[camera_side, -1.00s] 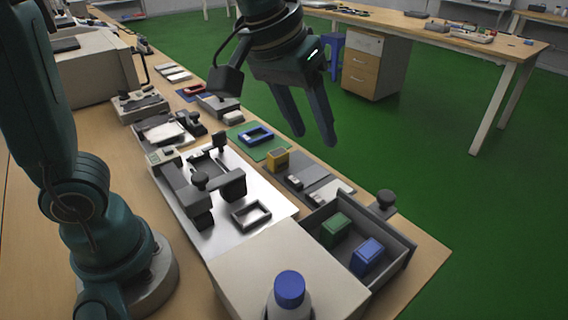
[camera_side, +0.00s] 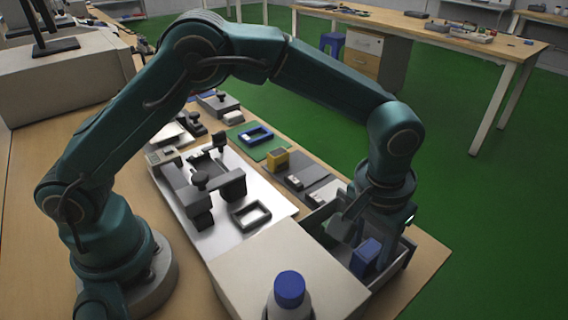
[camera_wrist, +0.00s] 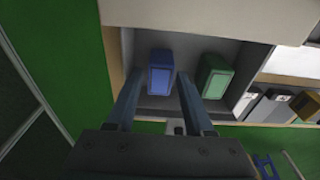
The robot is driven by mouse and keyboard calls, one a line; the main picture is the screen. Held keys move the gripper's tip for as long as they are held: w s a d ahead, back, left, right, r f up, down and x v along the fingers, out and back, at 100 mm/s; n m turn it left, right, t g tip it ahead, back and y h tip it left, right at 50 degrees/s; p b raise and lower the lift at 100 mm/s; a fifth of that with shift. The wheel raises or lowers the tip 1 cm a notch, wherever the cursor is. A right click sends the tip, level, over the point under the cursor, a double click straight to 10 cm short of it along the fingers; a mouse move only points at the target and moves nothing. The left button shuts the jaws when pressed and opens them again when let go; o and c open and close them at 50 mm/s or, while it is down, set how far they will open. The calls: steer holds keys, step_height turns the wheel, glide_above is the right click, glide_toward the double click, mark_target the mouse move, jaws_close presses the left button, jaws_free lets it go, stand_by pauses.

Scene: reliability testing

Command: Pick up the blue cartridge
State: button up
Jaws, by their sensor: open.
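The blue cartridge (camera_side: 366,256) stands in the open grey drawer (camera_side: 408,250) at the front right of the bench. In the wrist view the blue cartridge (camera_wrist: 160,74) lies between and just beyond the tips of my open gripper (camera_wrist: 157,77). In the side view my gripper (camera_side: 372,240) is low over the drawer, close to the cartridge, and partly hides it. I cannot tell whether the fingers touch it. The green cartridge (camera_wrist: 215,77) stands to its right in the wrist view, near the right finger. In the side view my gripper mostly covers it.
A beige box (camera_side: 275,268) adjoins the drawer, and a bottle with a blue cap (camera_side: 289,288) stands in front of it. The drawer walls (camera_wrist: 258,75) surround the cartridges closely. A yellow block (camera_side: 278,159) and a metal plate with a fixture (camera_side: 228,218) lie further back.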

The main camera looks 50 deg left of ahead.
steer(key=shift+w+f, duration=0.1)
steer(key=shift+f, duration=0.65)
jaws_close()
steer(key=shift+r, duration=0.1)
